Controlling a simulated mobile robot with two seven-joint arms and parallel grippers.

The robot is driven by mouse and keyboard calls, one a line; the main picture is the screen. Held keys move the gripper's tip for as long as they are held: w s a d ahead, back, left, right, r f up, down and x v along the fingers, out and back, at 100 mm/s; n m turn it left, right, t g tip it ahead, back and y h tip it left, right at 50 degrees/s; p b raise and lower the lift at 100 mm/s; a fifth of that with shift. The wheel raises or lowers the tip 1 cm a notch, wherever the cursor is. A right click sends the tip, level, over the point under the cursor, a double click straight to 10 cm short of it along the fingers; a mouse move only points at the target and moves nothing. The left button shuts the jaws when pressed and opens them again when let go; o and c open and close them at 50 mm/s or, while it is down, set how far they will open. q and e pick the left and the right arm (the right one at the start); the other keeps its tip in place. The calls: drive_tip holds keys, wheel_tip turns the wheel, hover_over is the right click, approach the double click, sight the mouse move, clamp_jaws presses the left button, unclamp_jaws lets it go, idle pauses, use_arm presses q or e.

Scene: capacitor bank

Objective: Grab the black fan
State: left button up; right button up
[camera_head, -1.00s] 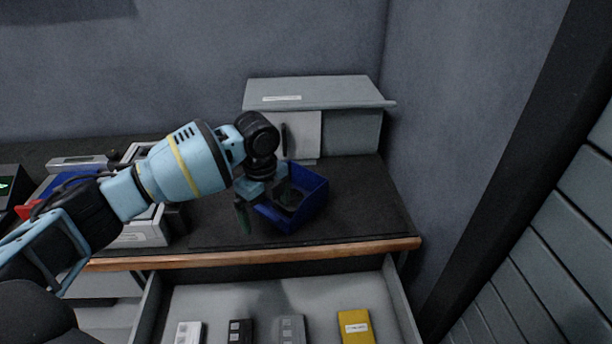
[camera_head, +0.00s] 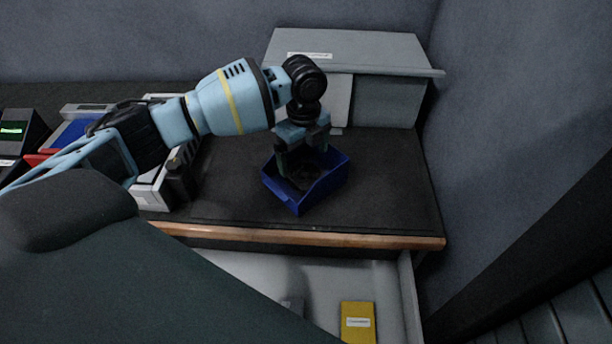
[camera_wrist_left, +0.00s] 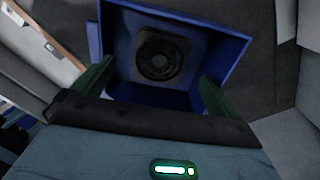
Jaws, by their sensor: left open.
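The black fan (camera_wrist_left: 160,56) lies inside a blue open bin (camera_wrist_left: 235,48), seen from above in the left wrist view. In the head view the fan (camera_head: 305,177) is a dark shape in the bin (camera_head: 298,206), partly hidden by the gripper. My left gripper (camera_head: 304,155) points down over the bin, open and empty. In the left wrist view its two green fingers (camera_wrist_left: 154,85) are spread at the near side of the bin, with the fan between and beyond them. Contact with the fan cannot be seen. My right gripper is not in view.
The bin stands on a dark worktop (camera_head: 230,190) with a wooden front edge. A grey box (camera_head: 385,100) stands behind it, and devices (camera_head: 75,130) stand left. An open drawer below holds a yellow block (camera_head: 357,322). A wall closes the right side.

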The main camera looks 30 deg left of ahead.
sight(305, 174)
use_arm(q)
drive_tip(key=shift+f, duration=0.65)
drive_tip(key=f, duration=0.4)
drive_tip(key=shift+s+d+f, duration=0.1)
drive_tip(key=shift+d+f, duration=0.05)
drive_tip(key=shift+d, duration=0.05)
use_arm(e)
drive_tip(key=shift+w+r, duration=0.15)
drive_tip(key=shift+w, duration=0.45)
use_arm(q)
drive_tip(key=c, duration=1.1)
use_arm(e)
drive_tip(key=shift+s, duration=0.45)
use_arm(q)
drive_tip(key=shift+r, duration=0.2)
wheel_tip(305, 174, up, 10)
drive_tip(key=shift+p, duration=0.3)
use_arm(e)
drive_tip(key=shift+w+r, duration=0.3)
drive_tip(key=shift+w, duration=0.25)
